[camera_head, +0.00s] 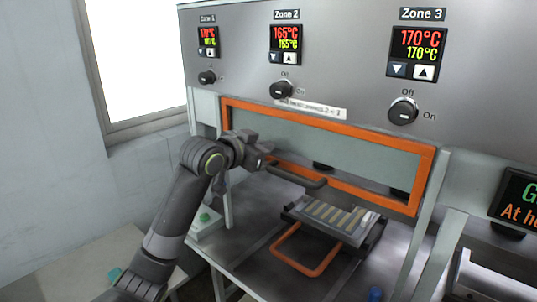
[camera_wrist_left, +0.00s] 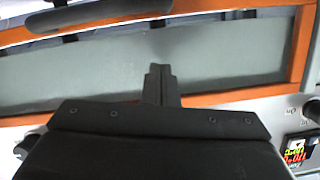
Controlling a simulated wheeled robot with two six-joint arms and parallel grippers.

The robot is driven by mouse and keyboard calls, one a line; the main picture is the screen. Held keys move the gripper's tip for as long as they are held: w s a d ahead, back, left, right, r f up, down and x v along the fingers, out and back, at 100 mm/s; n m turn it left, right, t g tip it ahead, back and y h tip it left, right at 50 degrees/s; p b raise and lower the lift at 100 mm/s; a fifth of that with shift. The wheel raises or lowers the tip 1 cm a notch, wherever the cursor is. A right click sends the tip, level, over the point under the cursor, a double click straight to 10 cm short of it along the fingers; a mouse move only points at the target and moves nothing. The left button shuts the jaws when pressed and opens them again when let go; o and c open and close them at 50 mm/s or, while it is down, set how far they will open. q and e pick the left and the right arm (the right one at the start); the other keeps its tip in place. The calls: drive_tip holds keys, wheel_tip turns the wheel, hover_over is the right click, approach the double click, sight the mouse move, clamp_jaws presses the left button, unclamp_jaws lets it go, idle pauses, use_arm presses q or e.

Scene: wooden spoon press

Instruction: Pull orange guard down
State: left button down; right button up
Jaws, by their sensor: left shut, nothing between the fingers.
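The orange guard (camera_head: 425,172) is a rectangular frame around a clear pane across the press front, below the control panel. In the left wrist view its orange frame (camera_wrist_left: 220,99) and pane (camera_wrist_left: 225,60) fill the background. A dark bar handle (camera_head: 298,175) sticks out from its lower edge; it also shows in the left wrist view (camera_wrist_left: 90,17), at the top left. My left gripper (camera_head: 266,148) is shut and empty, in front of the guard's left part, just above and left of the handle. Its closed fingers show in the left wrist view (camera_wrist_left: 158,75), apart from the handle. My right gripper is not in view.
A tray with several wooden strips (camera_head: 335,215) and an orange loop handle (camera_head: 308,262) sits below the guard. The control panel (camera_head: 345,60) with knobs and temperature displays is above. A green button box (camera_head: 205,222) is at the lower left.

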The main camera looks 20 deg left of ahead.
sight(280, 151)
use_arm(q)
drive_tip(key=x, duration=0.3)
drive_tip(key=shift+p, duration=0.4)
drive_tip(key=shift+a+f+p, duration=0.25)
drive_tip(key=shift+f+p, duration=0.2)
drive_tip(key=shift+f, duration=0.75)
drive_tip(key=shift+a+f, duration=0.2)
drive_tip(key=shift+f, duration=0.6)
wheel_tip(280, 151, down, 28)
drive_tip(key=b, duration=1.5)
drive_tip(key=shift+s+f, duration=0.1)
